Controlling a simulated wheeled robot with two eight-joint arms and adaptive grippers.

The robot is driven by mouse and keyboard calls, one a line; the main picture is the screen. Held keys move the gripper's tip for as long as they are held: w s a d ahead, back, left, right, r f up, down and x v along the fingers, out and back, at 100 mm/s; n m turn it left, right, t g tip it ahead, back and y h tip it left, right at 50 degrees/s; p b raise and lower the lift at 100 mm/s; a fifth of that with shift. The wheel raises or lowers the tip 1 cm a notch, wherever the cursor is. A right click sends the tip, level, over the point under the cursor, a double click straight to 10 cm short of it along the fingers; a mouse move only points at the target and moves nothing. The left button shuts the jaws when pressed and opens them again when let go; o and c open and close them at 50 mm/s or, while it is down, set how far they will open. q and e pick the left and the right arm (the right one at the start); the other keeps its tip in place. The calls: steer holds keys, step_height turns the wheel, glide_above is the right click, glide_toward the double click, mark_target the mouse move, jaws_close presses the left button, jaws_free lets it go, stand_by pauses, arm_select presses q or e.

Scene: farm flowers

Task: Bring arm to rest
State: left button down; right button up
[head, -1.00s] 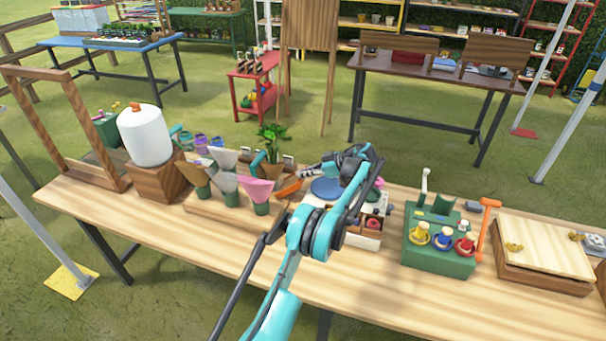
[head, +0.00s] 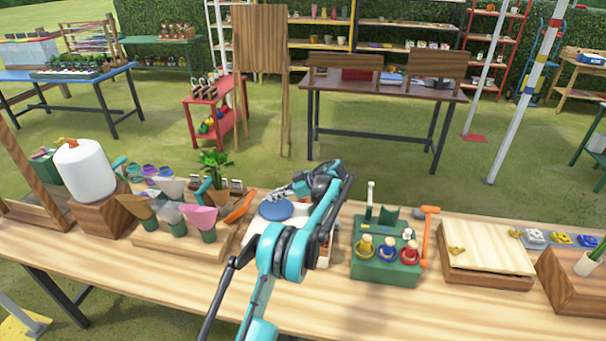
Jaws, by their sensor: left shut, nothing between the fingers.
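My left arm rises from the bottom middle of the head view. The arm hides part of the tray. An orange scoop-like tool (head: 239,207) lies left of the gripper, apart from it. My right gripper is not in view.
Wrapped flower cones (head: 172,215) stand on a wooden tray at left, beside a white canister (head: 85,171) on a block. A green box with coloured pegs (head: 385,270) and a wooden box (head: 487,250) stand at right. The table's front strip (head: 400,312) is bare.

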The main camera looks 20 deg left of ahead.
arm_select(q)
steer(key=shift+d+r, duration=0.1)
steer(key=s+d+r+m+t+h, duration=0.5)
steer(key=s+d+r+m+t, duration=0.1)
steer(key=s+d+r+m, duration=0.7)
steer(key=s+d+f+m+t+h, duration=0.2)
steer(key=s+d, duration=0.5)
steer(key=s, duration=0.4)
steer(key=s+d+f+m+t+h, duration=0.2)
steer(key=s+d+f+m+h, duration=0.2)
steer(key=s+d, duration=0.3)
steer(key=s+f+m, duration=0.1)
steer(key=s, duration=0.4)
steer(key=shift+d+m, duration=0.4)
